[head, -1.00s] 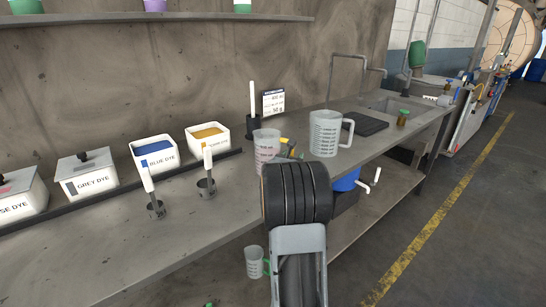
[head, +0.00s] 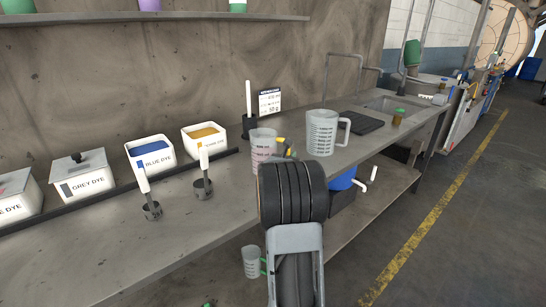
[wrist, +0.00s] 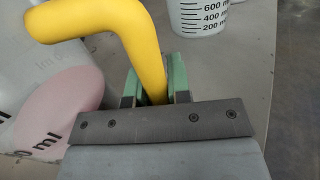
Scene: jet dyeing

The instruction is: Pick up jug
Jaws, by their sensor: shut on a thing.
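A clear measuring jug (head: 263,146) with pink liquid and a yellow handle stands upright at the bench, just beyond my arm. Its base is partly hidden in the head view, so I cannot tell whether it touches the bench. In the wrist view the jug's wall and pink contents (wrist: 60,112) fill the left side. My gripper (wrist: 155,85) has its green-padded fingers on both sides of the yellow handle (wrist: 142,45) and is shut on it. In the head view my own arm hides the fingers.
A larger clear jug (head: 321,132) stands to the right, near a black mat (head: 362,123). A green-handled jug (head: 251,261) is below the bench (head: 130,240).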

